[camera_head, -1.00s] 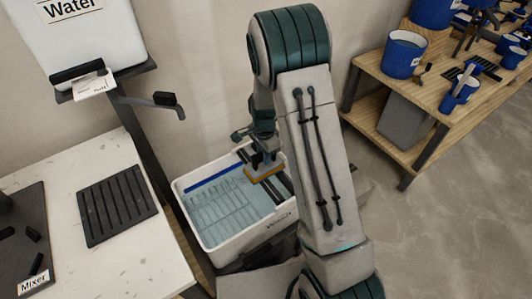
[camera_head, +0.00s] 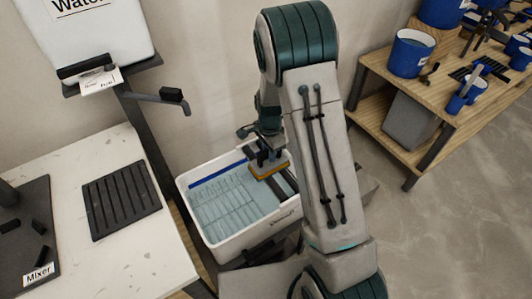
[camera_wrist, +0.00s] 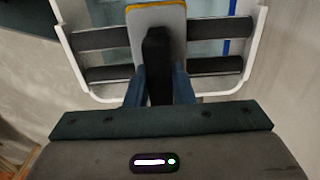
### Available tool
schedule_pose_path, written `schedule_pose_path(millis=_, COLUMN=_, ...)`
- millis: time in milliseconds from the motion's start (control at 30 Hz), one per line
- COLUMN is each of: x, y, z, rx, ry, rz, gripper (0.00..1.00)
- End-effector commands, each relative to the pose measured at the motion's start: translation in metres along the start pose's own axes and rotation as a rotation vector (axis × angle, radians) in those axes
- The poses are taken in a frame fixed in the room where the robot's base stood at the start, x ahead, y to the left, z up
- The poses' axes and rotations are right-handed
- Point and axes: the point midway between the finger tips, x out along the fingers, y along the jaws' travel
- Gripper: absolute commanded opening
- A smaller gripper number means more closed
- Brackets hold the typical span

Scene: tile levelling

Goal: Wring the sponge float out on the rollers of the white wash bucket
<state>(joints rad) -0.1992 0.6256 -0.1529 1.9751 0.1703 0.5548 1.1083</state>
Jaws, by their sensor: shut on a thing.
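The white wash bucket (camera_head: 263,233) stands below my arm, with water and a grid in it. Its dark rollers (camera_head: 285,182) lie across the right end, and in the wrist view two rollers (camera_wrist: 215,65) span the bucket's width. My gripper (camera_wrist: 158,85) is shut on the black handle of the sponge float (camera_wrist: 157,17). The float, a grey plate with an orange-yellow sponge, is over the rollers and also shows in the head view (camera_head: 268,170). I cannot tell whether the sponge touches the rollers.
A white water tank (camera_head: 105,35) with a tap (camera_head: 172,96) stands at the upper left. A pale table (camera_head: 135,250) with a black ribbed mat (camera_head: 121,200) is left of the bucket. A wooden shelf (camera_head: 460,105) with blue buckets is at the right.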

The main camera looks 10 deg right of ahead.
Motion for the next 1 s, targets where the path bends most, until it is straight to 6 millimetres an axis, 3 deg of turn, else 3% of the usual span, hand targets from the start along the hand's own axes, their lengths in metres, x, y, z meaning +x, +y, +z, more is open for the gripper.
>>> schedule_pose_path(millis=1000, x=0.003, y=-0.001, z=-0.040, rx=-0.001, ry=0.001, rz=-0.002, gripper=0.00)
